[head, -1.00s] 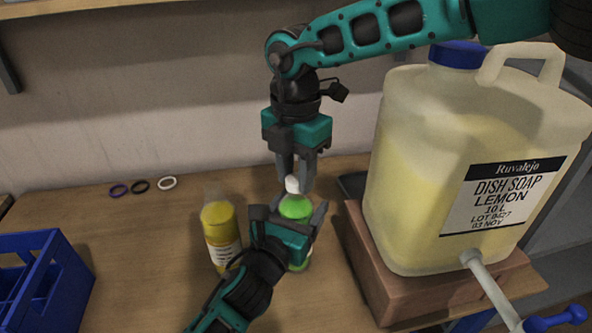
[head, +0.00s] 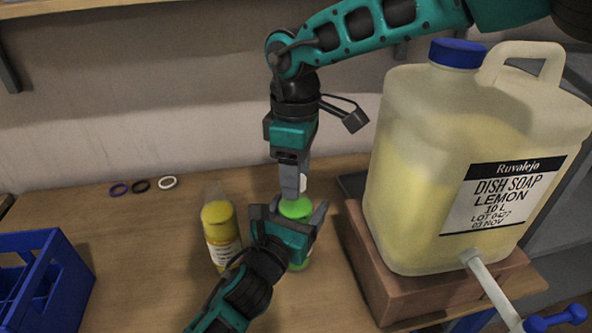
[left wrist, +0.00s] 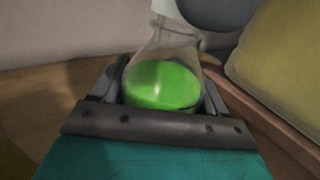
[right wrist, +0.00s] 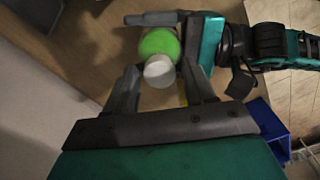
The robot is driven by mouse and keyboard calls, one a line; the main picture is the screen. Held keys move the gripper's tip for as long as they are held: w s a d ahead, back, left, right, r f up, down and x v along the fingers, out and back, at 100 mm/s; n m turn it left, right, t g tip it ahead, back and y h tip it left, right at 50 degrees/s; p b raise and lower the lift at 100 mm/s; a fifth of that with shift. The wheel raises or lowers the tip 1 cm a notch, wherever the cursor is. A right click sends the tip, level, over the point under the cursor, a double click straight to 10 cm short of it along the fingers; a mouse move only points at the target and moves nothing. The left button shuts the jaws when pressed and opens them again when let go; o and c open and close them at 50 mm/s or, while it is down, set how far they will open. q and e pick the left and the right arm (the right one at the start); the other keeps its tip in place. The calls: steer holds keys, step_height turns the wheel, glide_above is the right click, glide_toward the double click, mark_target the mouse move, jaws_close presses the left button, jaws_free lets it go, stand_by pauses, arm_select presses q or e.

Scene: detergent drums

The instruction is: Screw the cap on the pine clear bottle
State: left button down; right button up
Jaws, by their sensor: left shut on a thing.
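A clear bottle with bright green liquid (head: 297,208) stands on the table; its label is hidden, so I cannot read whether it says pine clear. My left gripper (head: 296,214) is shut around its body, and the green liquid (left wrist: 163,84) shows between the jaws in the left wrist view. The white cap (head: 303,183) sits at the top of the bottle's neck, and it also shows in the right wrist view (right wrist: 159,72). My right gripper (right wrist: 160,82) points down over it, with its fingers open on either side of the cap and small gaps showing.
A yellow bottle (head: 220,232) stands just left of the held one. A large dish soap drum (head: 420,170) with a tap rests on a brown block (head: 400,292) at right. Three rings (head: 140,186) lie at the back left. A blue crate (head: 50,275) is at front left.

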steer(key=shift+o, duration=0.3)
steer(key=shift+r, duration=0.15)
step_height(320, 180, up, 4)
steer(key=shift+r, duration=0.15)
steer(key=shift+c, duration=0.2)
